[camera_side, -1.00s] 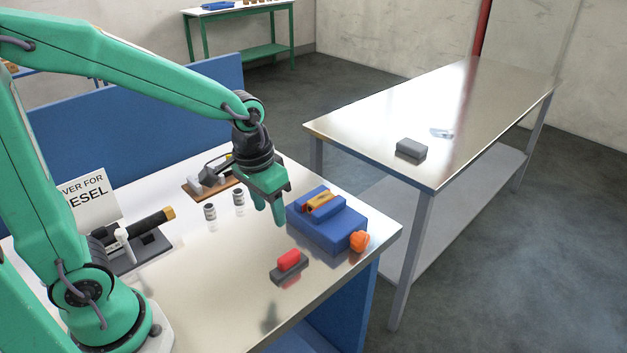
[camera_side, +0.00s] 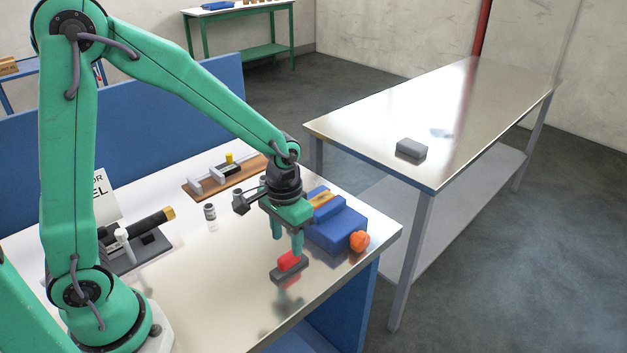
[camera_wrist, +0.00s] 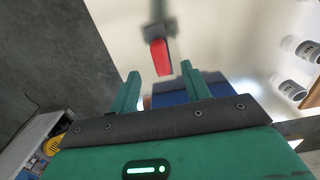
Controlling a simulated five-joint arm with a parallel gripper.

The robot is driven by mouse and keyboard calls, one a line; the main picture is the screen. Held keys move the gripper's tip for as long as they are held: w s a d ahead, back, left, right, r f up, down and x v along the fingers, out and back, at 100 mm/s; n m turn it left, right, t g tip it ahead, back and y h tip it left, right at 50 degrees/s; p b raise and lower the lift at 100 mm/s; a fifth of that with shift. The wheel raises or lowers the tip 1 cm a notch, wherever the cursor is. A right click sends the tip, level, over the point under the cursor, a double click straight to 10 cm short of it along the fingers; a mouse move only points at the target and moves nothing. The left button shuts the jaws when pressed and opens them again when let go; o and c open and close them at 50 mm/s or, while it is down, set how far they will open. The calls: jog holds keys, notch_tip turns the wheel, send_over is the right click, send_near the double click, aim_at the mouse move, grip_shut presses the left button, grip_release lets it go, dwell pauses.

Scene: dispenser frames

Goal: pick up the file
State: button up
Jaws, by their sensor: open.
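No plainly recognisable file shows. A red piece (camera_side: 289,261) sits on a dark grey block (camera_side: 290,272) near the bench's front edge. The red piece also shows in the wrist view (camera_wrist: 160,58), long and narrow, just beyond and between my fingertips. My gripper (camera_side: 287,243) points down, open and empty, with its fingers just above and behind the red piece. In the wrist view my gripper (camera_wrist: 160,70) has its two green fingers apart. I cannot tell whether a finger touches the red piece.
A blue box (camera_side: 338,228) with an orange knob (camera_side: 359,241) stands close right of my gripper. A small can (camera_side: 210,212), a wooden board with fittings (camera_side: 206,192) and a black tool on a grey stand (camera_side: 152,246) lie to the left. The bench's front is clear.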

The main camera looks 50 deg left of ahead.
aim_at(289, 254)
jog(key=shift+f, duration=0.35)
jog(key=shift+w+f, duration=0.15)
jog(key=shift+f, duration=2.45)
grip_shut()
